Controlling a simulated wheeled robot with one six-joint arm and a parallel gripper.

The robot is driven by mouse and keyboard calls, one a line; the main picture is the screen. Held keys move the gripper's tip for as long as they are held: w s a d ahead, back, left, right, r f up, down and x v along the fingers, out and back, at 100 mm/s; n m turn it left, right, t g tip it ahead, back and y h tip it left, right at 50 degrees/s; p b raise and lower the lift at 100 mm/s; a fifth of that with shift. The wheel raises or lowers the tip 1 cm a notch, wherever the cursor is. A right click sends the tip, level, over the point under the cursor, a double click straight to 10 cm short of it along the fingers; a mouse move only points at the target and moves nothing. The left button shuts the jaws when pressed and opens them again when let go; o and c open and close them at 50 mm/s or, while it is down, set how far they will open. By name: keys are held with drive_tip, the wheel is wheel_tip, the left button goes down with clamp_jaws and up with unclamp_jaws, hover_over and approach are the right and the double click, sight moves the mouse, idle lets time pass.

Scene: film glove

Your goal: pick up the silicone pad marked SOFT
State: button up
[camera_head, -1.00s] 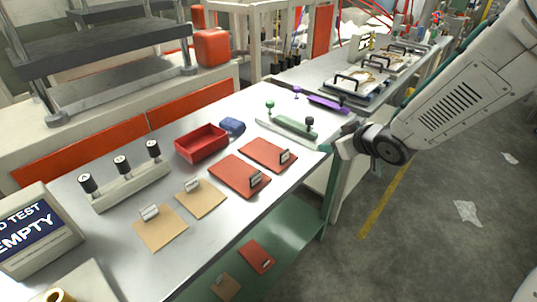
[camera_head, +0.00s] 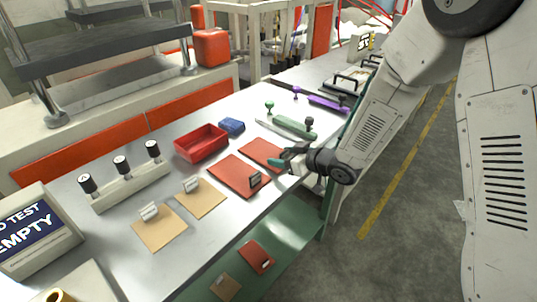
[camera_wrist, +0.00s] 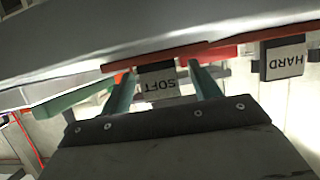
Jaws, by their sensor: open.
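The silicone pad marked SOFT is the farther red pad (camera_head: 260,150) on the metal bench, partly hidden behind my gripper in the head view. In the wrist view, which appears upside down, its thin red edge (camera_wrist: 117,66) shows edge-on, with the SOFT tag (camera_wrist: 160,88) attached. My gripper (camera_head: 282,163) is at this pad's aisle-side edge. In the wrist view my gripper (camera_wrist: 161,70) is open, with its teal fingers on either side of the SOFT tag. I see no clear contact between fingers and tag.
Beside it lies a nearer red pad (camera_head: 232,176); a HARD tag (camera_wrist: 285,58) shows close by in the wrist view. Two tan pads (camera_head: 200,197) (camera_head: 160,226) lie nearer. A red bin (camera_head: 201,146), blue item (camera_head: 232,126) and green-handled tool (camera_head: 293,128) stand behind. A lower shelf (camera_head: 280,235) holds more pads.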

drive_tip(key=shift+w+a+f, duration=0.1)
drive_tip(key=shift+a, duration=0.05)
drive_tip(key=c, duration=1.2)
